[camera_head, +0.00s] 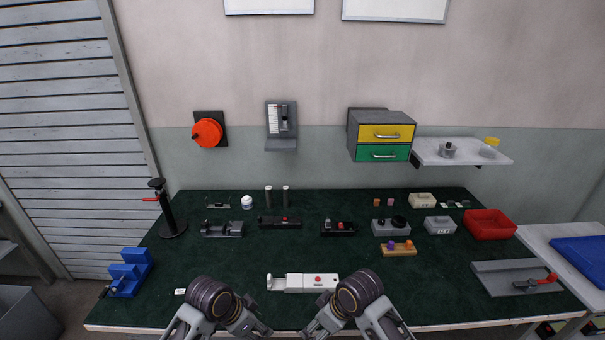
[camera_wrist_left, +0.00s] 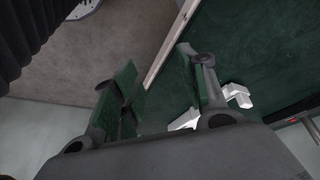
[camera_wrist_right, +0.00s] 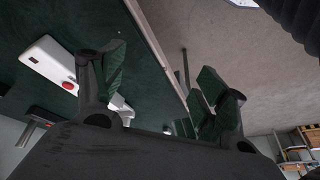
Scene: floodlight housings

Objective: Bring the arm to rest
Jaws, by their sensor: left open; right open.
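My left gripper (camera_head: 258,328) is low in the head view, near the front edge of the green-topped table (camera_head: 210,265). My right gripper (camera_head: 312,328) is beside it, a little to the right. In the left wrist view the left fingers (camera_wrist_left: 158,72) stand apart with nothing between them. In the right wrist view the right fingers (camera_wrist_right: 160,72) also stand apart and empty. Both wrist views show the table's edge and the floor beyond the fingers. A white housing with a red button (camera_head: 303,283) lies on the table just beyond both grippers.
A blue stepped block (camera_head: 130,272) stands at the left, with a black post (camera_head: 170,215) behind it. Several fixtures stand along the table's back half. A red bin (camera_head: 488,225) and a grey plate with a red-handled clamp (camera_head: 500,280) are at the right. Bare tabletop flanks the white housing.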

